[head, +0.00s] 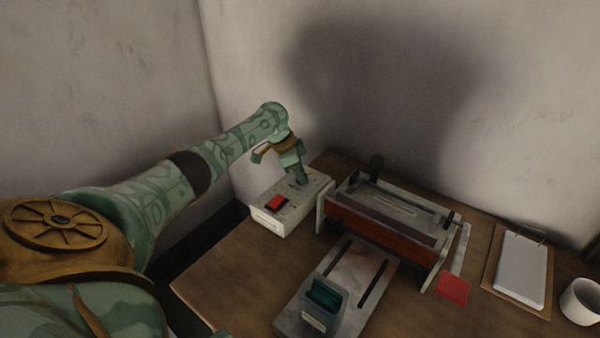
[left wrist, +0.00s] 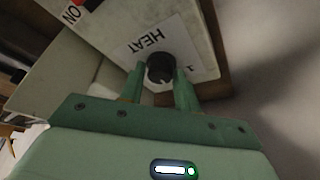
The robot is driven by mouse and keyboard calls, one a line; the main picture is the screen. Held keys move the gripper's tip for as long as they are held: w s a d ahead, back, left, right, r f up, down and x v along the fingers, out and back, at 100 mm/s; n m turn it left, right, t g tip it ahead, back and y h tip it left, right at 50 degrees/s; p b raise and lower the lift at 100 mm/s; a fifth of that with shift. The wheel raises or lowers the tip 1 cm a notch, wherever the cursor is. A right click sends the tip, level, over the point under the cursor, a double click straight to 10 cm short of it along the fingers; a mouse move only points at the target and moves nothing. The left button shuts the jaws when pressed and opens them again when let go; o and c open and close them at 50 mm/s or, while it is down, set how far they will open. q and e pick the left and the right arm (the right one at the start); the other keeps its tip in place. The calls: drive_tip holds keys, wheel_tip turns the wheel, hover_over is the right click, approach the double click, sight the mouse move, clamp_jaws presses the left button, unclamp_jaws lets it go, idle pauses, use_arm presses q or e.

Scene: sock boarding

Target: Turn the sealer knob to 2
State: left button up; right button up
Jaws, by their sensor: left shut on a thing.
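The sealer's control box (head: 284,212) is a pale box at the left back of the table, with a red switch (head: 275,203) on its top. My left gripper (head: 301,181) points down onto the top of this box. In the left wrist view the black knob (left wrist: 160,68) sits between the two green fingers of my left gripper (left wrist: 160,80), which are shut on it. The word HEAT and a mark like 1 show on the plate beside the knob. The knob's pointer cannot be made out.
A sealer frame (head: 385,232) with a dark red front stands right of the box. A metal slotted plate (head: 300,312) holding a teal block (head: 325,293) lies in front. A red card (head: 453,288), a clipboard (head: 520,268) and a white mug (head: 580,302) are at right. Table is bare at front left.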

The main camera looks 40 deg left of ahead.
use_arm(q)
drive_tip(key=o, duration=1)
drive_tip(key=p+v, duration=0.6)
drive_tip(key=v, duration=1)
drive_tip(key=shift+r, duration=0.15)
